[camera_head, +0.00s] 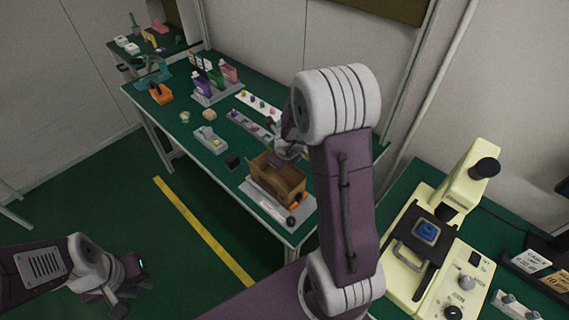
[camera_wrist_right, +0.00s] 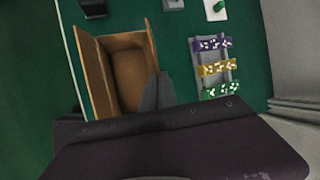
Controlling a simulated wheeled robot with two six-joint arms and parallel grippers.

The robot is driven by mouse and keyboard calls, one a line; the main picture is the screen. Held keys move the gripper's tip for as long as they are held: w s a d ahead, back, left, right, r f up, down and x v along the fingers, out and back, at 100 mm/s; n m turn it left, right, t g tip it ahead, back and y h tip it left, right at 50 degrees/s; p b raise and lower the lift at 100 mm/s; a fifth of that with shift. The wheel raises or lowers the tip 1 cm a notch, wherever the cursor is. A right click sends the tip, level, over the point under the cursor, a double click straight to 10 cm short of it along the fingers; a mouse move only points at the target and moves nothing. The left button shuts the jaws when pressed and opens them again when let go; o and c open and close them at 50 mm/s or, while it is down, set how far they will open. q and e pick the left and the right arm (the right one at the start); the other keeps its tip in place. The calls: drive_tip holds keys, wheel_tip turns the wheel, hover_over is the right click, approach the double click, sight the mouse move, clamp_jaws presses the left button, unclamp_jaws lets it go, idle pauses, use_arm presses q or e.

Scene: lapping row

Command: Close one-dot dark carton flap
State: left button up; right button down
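An open brown carton (camera_head: 288,176) stands on a grey tray (camera_head: 262,203) at the near end of the green bench. In the right wrist view I look down into the carton (camera_wrist_right: 127,78), which looks empty. One long flap (camera_wrist_right: 92,72) stands out on its left side. No dot mark can be made out. My right gripper (camera_head: 280,157) is over the carton's far left side, partly hidden by my arm. Its fingers (camera_wrist_right: 157,88) look together at the carton's lower right edge; contact cannot be told. My left gripper (camera_head: 125,285) is empty over the floor, its fingers apart.
A light grey rack with purple, yellow and green strips (camera_wrist_right: 215,68) lies beside the carton. A small dark block (camera_head: 232,161) and a grey box (camera_head: 210,140) lie farther along the bench. A cream microscope-like machine (camera_head: 425,250) stands on the right bench. A yellow line (camera_head: 200,230) crosses the floor.

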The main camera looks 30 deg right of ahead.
idle(0.3)
drive_tip(key=c, duration=1.6)
unclamp_jaws()
drive_tip(key=shift+c, duration=0.2)
drive_tip(key=p+v, duration=0.6)
drive_tip(key=v, duration=0.3)
